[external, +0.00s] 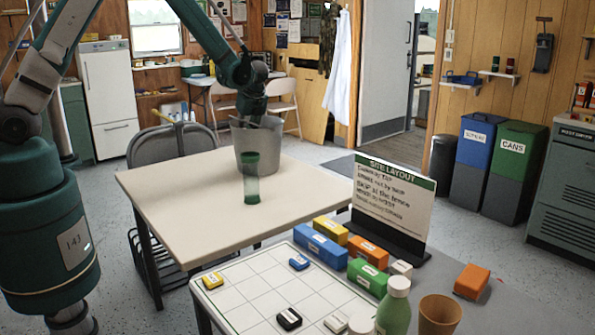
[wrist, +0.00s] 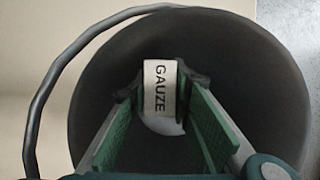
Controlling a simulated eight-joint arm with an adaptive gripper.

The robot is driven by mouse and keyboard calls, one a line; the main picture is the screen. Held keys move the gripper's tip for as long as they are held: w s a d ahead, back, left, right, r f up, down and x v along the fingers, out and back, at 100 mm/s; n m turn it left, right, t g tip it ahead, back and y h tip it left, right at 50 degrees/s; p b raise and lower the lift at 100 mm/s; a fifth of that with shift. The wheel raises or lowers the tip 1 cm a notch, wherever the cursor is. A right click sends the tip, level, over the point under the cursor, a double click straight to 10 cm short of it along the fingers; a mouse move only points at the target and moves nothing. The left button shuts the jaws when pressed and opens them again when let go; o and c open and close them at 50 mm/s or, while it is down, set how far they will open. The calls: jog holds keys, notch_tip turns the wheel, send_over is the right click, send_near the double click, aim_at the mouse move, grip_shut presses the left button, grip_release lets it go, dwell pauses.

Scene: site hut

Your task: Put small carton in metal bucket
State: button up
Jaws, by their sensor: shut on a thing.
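The metal bucket (external: 258,152) stands upright on the beige table, near its back edge. In the wrist view I look down into its dark inside (wrist: 255,75), with its wire handle arcing along the left. My gripper (wrist: 160,92) reaches into the bucket's mouth, its green-padded fingers either side of a small white carton (wrist: 160,72) labelled GAUZE and shut on it. The carton is within the bucket's outline; its height above the bottom is unclear. In the external view the bucket wall hides the carton and fingertips. A pale patch shows below the carton; I cannot tell what it is.
A green cup (external: 251,188) stands just in front of the bucket. The beige table (external: 180,205) is otherwise clear. A nearer table holds a gridded board (external: 265,283), coloured boxes, a SITE LAYOUT sign (external: 393,205), a bottle (external: 394,310) and a brown cup (external: 439,315).

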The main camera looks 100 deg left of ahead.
jog(key=shift+f, duration=0.25)
jog(key=o, duration=0.6)
jog(key=shift+c, duration=0.2)
jog(key=shift+r, duration=0.2)
jog(key=shift+w+r+p, duration=0.1)
jog(key=shift+r+p, duration=0.4)
jog(key=shift+r, duration=0.25)
jog(key=v, duration=1.1)
jog(key=shift+p, duration=0.35)
jog(key=shift+d+r, duration=0.1)
